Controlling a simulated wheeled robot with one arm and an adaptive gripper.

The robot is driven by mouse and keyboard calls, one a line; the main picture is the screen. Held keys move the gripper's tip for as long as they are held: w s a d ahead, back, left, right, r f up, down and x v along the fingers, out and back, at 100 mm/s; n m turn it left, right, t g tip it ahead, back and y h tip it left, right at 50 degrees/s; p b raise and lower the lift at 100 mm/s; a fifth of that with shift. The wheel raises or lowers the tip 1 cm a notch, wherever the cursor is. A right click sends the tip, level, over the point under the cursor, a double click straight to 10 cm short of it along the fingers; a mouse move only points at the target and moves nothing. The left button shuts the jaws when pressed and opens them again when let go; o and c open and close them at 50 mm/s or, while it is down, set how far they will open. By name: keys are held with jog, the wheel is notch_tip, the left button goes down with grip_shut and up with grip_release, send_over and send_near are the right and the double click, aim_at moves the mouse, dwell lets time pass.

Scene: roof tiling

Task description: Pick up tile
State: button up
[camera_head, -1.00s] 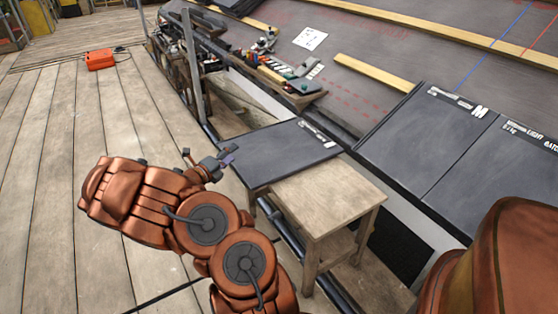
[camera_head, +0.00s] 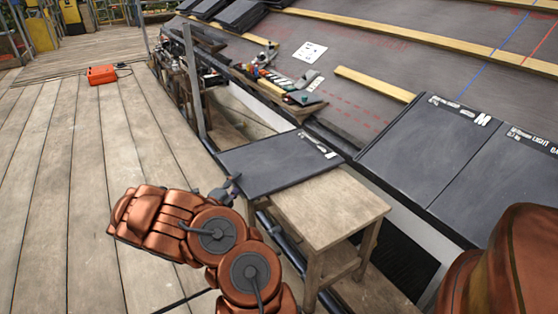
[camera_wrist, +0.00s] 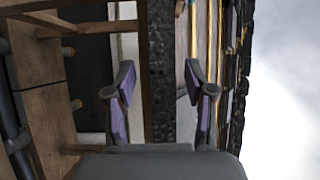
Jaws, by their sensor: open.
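The tile (camera_head: 275,163) is a flat dark grey slab with white lettering along its far right edge. It lies on the small wooden table (camera_head: 330,212) and sticks out past it to the left. My gripper (camera_head: 232,188) is at the tile's near left edge in the head view, partly hidden by my own arm. In the wrist view, my gripper (camera_wrist: 160,95) is open, with purple-padded fingers on either side of the tile's speckled dark edge (camera_wrist: 161,60). Gaps show between the tile edge and both fingers.
More dark tiles (camera_head: 420,150) lie on the roof to the right. Wooden battens (camera_head: 375,84) cross the roof sheet. Tools (camera_head: 285,84) lie on a board behind the table. An upright metal post (camera_head: 194,80) stands left of them. An orange case (camera_head: 101,75) sits on the open plank deck.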

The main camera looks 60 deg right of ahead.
aim_at(243, 175)
jog(key=shift+d+r+b, duration=0.15)
jog(key=shift+d+b, duration=1)
jog(key=shift+d, duration=1.25)
grip_shut()
